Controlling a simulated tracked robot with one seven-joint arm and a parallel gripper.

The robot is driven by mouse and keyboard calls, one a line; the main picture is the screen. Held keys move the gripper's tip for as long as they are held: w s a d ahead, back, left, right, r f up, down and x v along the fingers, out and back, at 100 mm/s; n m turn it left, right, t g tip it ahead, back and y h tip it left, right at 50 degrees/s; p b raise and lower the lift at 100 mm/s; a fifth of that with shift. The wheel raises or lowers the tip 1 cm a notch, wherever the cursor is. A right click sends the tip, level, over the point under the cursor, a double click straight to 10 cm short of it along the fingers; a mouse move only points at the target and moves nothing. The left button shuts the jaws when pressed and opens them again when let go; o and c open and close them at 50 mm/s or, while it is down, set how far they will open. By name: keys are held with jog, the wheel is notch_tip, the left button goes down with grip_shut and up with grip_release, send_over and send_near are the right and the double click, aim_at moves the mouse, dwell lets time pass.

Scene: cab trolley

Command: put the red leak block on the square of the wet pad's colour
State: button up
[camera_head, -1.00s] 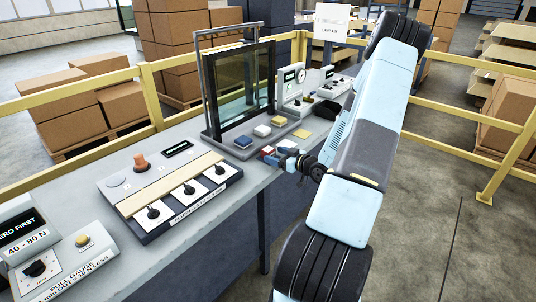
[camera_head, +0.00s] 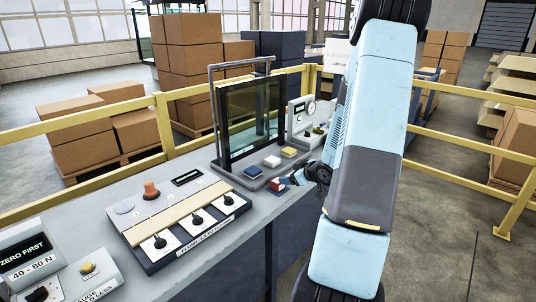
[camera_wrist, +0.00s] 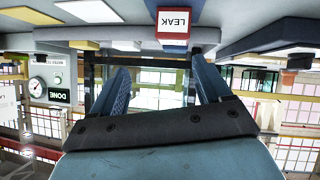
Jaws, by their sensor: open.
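The red leak block (camera_head: 275,184) lies on the bench in front of the glass frame. In the upside-down wrist view it shows its "LEAK" face (camera_wrist: 174,22), in line with the gap between my fingers. My gripper (camera_head: 291,181) is open right beside the block, partly hidden by my arm. In the wrist view the spread fingers (camera_wrist: 163,80) hold nothing. A flat yellow square (camera_wrist: 84,45) and a pale square (camera_wrist: 126,45) show in the wrist view. I cannot tell which pad is wet.
The glass frame (camera_head: 217,120) stands upright behind the row. A panel with several black knobs (camera_head: 160,242) sits left on the bench. A dial gauge box (camera_head: 302,112) stands behind, at right. Yellow railings (camera_head: 80,125) run behind the bench.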

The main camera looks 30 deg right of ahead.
jog(key=s+a+r+m+g+h, duration=0.25)
jog(key=a+r, duration=0.25)
jog(key=r, duration=0.5)
jog(key=s+a+r+m+g+h, duration=0.1)
jog(key=s+a+r+h, duration=0.25)
jog(key=r, duration=0.65)
jog(key=s+a+r+g+y, duration=0.1)
jog(key=s+a+r, duration=0.3)
jog(key=s+a, duration=0.4)
jog(key=s+a+r+m+g+y, duration=0.1)
jog(key=s+a+r+y, duration=0.2)
jog(key=s+a, duration=0.5)
jog(key=s, duration=0.5)
jog(key=shift+r, duration=0.4)
